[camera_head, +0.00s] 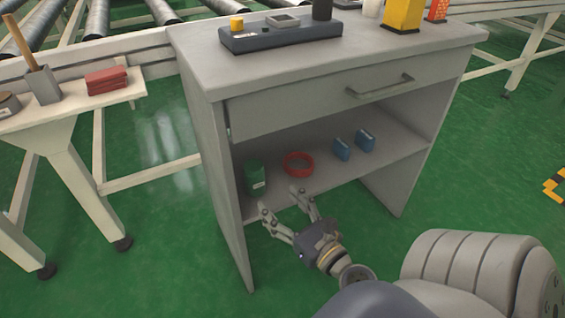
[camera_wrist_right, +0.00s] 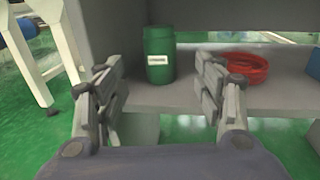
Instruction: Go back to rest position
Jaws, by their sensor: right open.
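My right gripper (camera_head: 283,200) is open and empty in front of the cabinet's lower shelf, in the head view. Its two spread fingers also show in the right wrist view (camera_wrist_right: 165,95), with nothing between them. A green labelled canister (camera_head: 256,178) stands upright at the left of the shelf (camera_head: 320,178). In the right wrist view the canister (camera_wrist_right: 159,55) stands beyond the gap between the fingers, apart from them. My left gripper is not in view.
A red coil (camera_head: 298,163) and two small blue items (camera_head: 342,149) (camera_head: 365,140) are on the same shelf. The grey cabinet (camera_head: 205,60) has a closed drawer (camera_head: 340,95). A white side table (camera_head: 60,115) stands left. Green floor (camera_head: 150,250) is open around the cabinet.

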